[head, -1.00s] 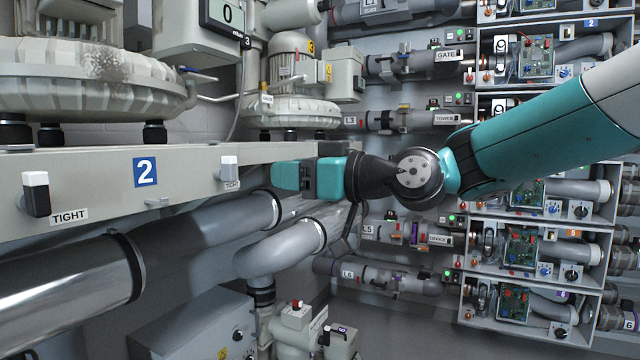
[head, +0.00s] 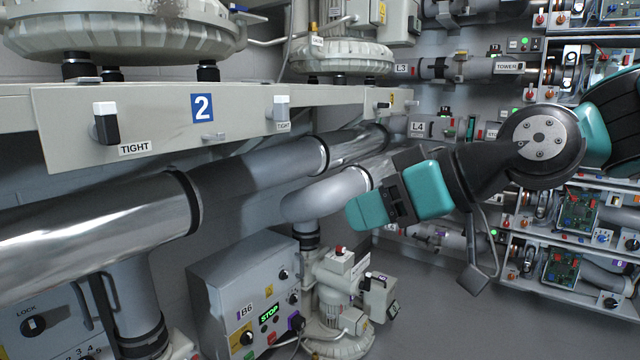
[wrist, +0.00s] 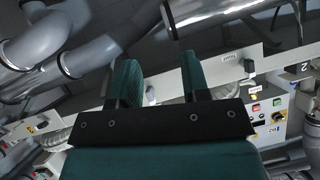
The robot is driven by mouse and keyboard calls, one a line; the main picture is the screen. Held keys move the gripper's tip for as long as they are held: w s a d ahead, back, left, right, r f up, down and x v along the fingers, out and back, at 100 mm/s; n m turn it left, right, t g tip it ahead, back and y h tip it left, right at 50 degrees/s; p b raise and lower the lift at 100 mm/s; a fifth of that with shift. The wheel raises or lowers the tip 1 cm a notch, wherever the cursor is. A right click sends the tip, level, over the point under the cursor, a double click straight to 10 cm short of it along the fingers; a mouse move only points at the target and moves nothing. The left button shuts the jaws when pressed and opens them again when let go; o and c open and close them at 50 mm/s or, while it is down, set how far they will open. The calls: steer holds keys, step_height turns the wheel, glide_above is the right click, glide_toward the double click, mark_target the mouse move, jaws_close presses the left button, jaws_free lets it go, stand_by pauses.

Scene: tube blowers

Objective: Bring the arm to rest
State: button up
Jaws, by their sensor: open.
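My gripper (head: 366,212) is the teal end of my arm in the head view. It points left and hangs in front of the grey bent pipe (head: 318,196). In the wrist view its two teal fingers (wrist: 160,80) stand apart with nothing between them. The jaws are open and empty. From the head view I cannot tell whether the gripper touches the pipe. My arm reaches in from the right edge past the dark round wrist joint.
The grey beam marked 2 (head: 238,128) with TIGHT switches runs across the left. Below it are large metal pipes (head: 90,235) and a control box B6 (head: 245,290) showing STOP. Racks of circuit boards (head: 575,210) fill the right. Open grey floor (head: 440,320) lies at lower right.

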steer(key=s+d+f+m+g+h, duration=0.1)
steer(key=s+d+f+g+h, duration=0.2)
steer(key=s+f, duration=0.45)
steer(key=s+d+f+m+g+h, duration=0.2)
steer(key=s+d+f+g+h, duration=0.15)
steer(key=s, duration=0.65)
step_height(320, 180, up, 17)
steer(key=w+p, duration=0.1)
steer(key=p, duration=1.6)
steer(key=shift+p, duration=0.35)
